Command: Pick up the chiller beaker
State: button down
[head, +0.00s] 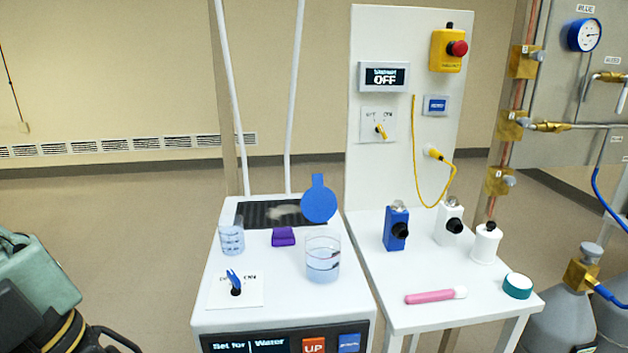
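Two clear beakers stand upright on the white top of a box-shaped unit (212,310) whose front display reads "Set for Water". The larger beaker (323,262) is at the right edge of the top and holds some bluish liquid. The smaller beaker (232,240) is at the left edge and also shows marks and bluish contents. No readable label tells which is the chiller beaker. My gripper is not recognisable in the head view.
Between the beakers lies a purple block (283,237); a blue round paddle (318,203) stands behind the larger beaker. A blue-handled knob (235,283) is in front. The right-hand table (437,315) holds bottles and a pink stick (435,296). Grey-green equipment (42,280) fills the lower left.

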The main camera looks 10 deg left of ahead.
aim_at(232, 235)
jog(key=j+z, duration=0.35)
jog(key=j, duration=1.1)
